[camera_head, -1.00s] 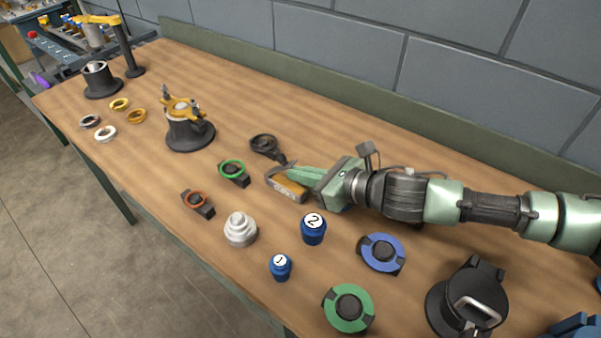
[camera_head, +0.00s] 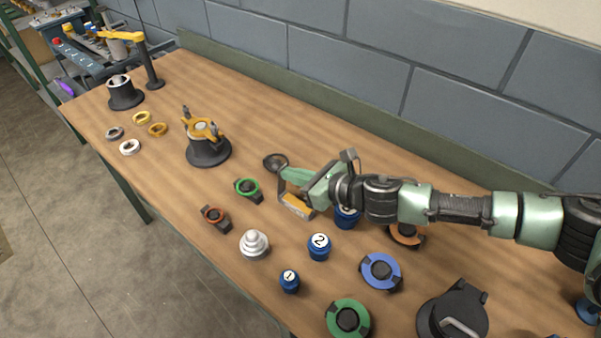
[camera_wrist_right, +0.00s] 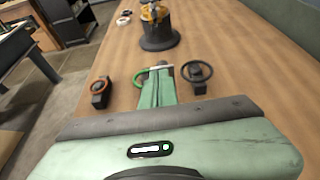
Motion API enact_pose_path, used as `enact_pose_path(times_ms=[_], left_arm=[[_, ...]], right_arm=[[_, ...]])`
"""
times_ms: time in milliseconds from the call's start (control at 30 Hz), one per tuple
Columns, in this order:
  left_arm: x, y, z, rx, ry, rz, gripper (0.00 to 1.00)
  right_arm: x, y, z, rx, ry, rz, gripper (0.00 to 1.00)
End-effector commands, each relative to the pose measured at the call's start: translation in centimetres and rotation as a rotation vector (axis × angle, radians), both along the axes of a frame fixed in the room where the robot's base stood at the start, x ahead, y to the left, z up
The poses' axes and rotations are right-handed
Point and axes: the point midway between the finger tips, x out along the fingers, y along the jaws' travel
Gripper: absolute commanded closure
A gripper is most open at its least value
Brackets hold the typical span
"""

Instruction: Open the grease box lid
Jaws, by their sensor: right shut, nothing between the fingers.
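A round black container (camera_head: 452,312) with a hinge tab and a pale grey handle stands at the lower right in the head view. It looks like the grease box, and its lid looks shut. My right gripper (camera_head: 284,174) is shut and empty, well to the upper left of this container, over the table. Its green fingers (camera_wrist_right: 160,85) point forward in the wrist view. An orange and grey box (camera_head: 297,206) lies just below the gripper in the head view, partly hidden by it. I cannot tell whether they touch. My left gripper is not in view.
Around the right gripper lie a black ring tool (camera_head: 275,161), a green ring piece (camera_head: 248,189) and an orange ring piece (camera_head: 214,216). Blue numbered caps (camera_head: 319,247), a silver stepped part (camera_head: 254,244) and a blue disc (camera_head: 381,271) lie nearer. A wall runs behind the table.

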Motion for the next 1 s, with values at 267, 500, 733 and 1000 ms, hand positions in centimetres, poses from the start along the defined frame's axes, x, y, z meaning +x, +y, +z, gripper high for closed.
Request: enact_pose_path(times_ms=[267, 500, 733, 1000], left_arm=[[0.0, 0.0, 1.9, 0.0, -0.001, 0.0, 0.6], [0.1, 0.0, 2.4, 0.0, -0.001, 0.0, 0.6], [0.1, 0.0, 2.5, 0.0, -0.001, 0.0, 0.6], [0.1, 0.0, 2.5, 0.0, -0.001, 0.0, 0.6]], right_arm=[[0.9, 1.5, 0.7, 0.0, 0.001, 0.0, 1.0], [1.4, 2.1, 0.7, 0.0, 0.001, 0.0, 1.0], [1.5, 2.3, 0.7, -0.001, 0.001, 0.001, 1.0], [1.5, 2.3, 0.7, 0.0, 0.0, 0.0, 1.0]])
